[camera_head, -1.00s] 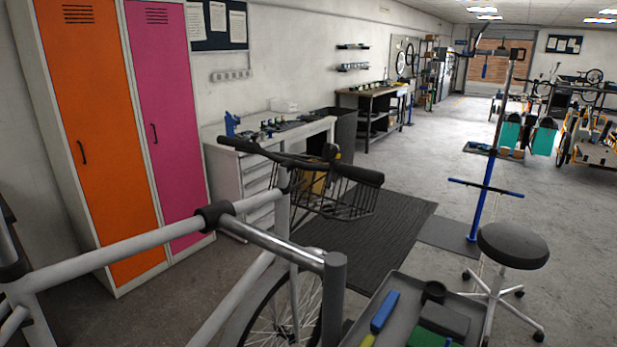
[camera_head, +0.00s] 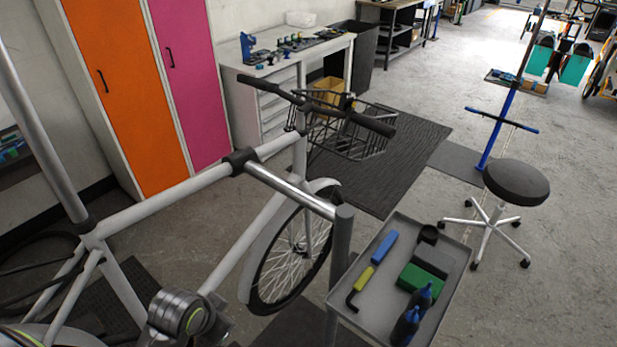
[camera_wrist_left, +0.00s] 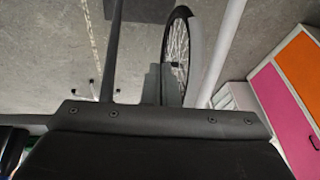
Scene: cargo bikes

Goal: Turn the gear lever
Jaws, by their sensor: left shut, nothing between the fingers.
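The cargo bike's black handlebar (camera_head: 318,105) stands above a wire basket in the middle of the head view. A small dark fitting (camera_head: 347,101) sits on it near the right grip; I cannot tell whether this is the gear lever. My left arm joint (camera_head: 180,314) shows at the bottom left of the head view, with its gripper out of that view. In the left wrist view, my left gripper (camera_wrist_left: 160,118) is a dark shut bar with nothing in it. It is apart from the handlebar. My right gripper is in neither view.
The bike's grey frame (camera_head: 178,193) crosses the near left, clamped to a stand arm (camera_head: 291,190). A tool tray (camera_head: 385,318) stands near right, with a stool (camera_head: 516,182) beyond. Lockers (camera_head: 120,80) and a workbench (camera_head: 285,65) line the wall.

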